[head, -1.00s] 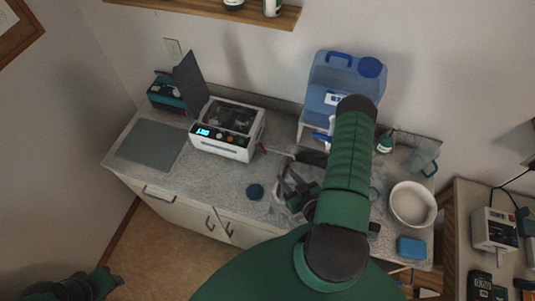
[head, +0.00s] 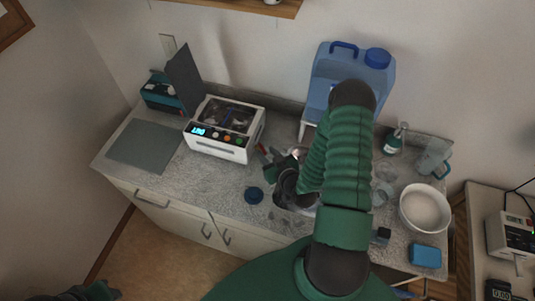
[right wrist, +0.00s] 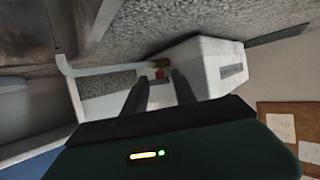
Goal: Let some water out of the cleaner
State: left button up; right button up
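The cleaner (head: 222,140) is a white box on the counter with a lit blue display, its grey lid raised and small dark items inside its basin. My left arm (head: 95,291) shows only at the lower left edge.
A blue water jug (head: 350,68) stands behind my right forearm. A white bowl (head: 425,208), a blue sponge (head: 425,256), a clear pitcher (head: 433,158) and a green bottle (head: 395,139) are at the right. A grey mat (head: 143,146) lies left.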

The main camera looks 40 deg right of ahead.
aim_at(259, 147)
grip_shut()
jog(key=shift+a, duration=0.1)
jog(key=shift+w+a+m+g+h, duration=0.15)
jog(key=shift+a+m+g+h, duration=0.25)
jog(key=shift+m+h, duration=0.35)
jog(key=shift+w+a+m+g+h, duration=0.2)
jog(key=shift+a+m+g+h, duration=0.15)
jog(key=shift+m+h, duration=0.35)
jog(key=shift+w+a+r+m+g+h, duration=0.1)
jog(key=shift+w+a+m+g+h, duration=0.15)
jog(key=shift+m+h, duration=0.35)
jog(key=shift+w+a+m+g+h, duration=0.15)
jog(key=shift+a+m+g+h, duration=0.15)
jog(key=shift+m+h, duration=0.25)
jog(key=shift+w+a+m+g+h, duration=0.2)
jog(key=shift+w+m+g+h, duration=0.05)
jog(key=shift+m+g+h, duration=0.3)
jog(key=shift+w+a+m+g+h, duration=0.2)
jog(key=shift+m+g+h, duration=0.25)
jog(key=shift+m+g, duration=0.2)
jog(key=shift+d, duration=0.1)
